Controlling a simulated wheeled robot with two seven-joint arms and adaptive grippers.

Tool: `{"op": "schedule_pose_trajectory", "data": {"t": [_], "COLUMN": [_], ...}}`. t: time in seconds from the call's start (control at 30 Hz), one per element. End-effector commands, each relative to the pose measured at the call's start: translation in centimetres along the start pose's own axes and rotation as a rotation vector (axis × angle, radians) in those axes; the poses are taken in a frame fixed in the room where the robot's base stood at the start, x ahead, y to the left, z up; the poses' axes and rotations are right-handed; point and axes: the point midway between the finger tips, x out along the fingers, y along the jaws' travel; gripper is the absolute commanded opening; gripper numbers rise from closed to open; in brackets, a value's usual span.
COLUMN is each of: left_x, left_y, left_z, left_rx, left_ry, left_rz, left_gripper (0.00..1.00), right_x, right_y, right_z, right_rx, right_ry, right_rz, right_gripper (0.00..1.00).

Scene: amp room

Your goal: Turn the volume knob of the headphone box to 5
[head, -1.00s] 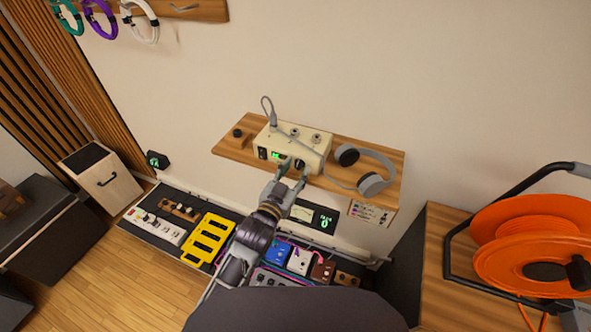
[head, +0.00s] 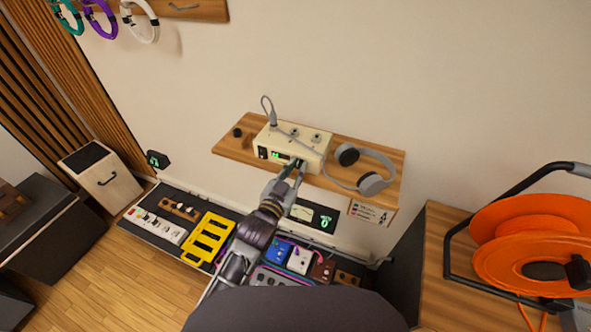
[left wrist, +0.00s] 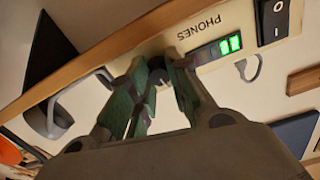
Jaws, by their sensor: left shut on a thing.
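The cream headphone box (head: 291,147) stands on a wooden wall shelf (head: 232,150); its front has a small green display. My left gripper (head: 295,165) reaches up to the right part of that front and its fingers are closed in on the volume knob, which they mostly hide. In the left wrist view the box's front (left wrist: 205,30) carries the word PHONES, a lit green display (left wrist: 230,45) and a black rocker switch (left wrist: 275,18). The fingers (left wrist: 153,80) meet at the dark knob (left wrist: 172,54) beside the display. The knob's pointer cannot be read. My right gripper is out of view.
Grey headphones (head: 372,184) lie on the shelf right of the box, with a cable. A small black object (head: 238,132) lies at the shelf's left end. A pedalboard (head: 150,222) is below. An orange cable reel (head: 530,235) stands at right.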

Motion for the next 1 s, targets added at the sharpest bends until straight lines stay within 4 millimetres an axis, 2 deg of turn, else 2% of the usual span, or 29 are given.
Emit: {"op": "schedule_pose_trajectory", "data": {"t": [0.4, 0.8, 0.83, 1.0], "left_x": [0.0, 0.0, 0.0, 0.0], "left_y": [0.0, 0.0, 0.0, 0.0], "left_z": [-0.2, 0.0, 0.0, 0.0], "left_rx": [0.121, 0.144, 0.143, 0.143], "left_ry": [-0.005, -0.004, -0.004, -0.004], "left_rz": [0.001, 0.001, 0.001, 0.001], "left_gripper": [0.00, 0.00, 0.20, 0.42], "right_x": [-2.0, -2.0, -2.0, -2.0], "right_y": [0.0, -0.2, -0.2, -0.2], "right_z": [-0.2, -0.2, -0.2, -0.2], "right_rx": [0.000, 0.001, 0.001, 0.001], "right_ry": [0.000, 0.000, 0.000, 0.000], "right_rz": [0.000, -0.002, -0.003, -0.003], "right_gripper": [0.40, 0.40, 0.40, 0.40]}}
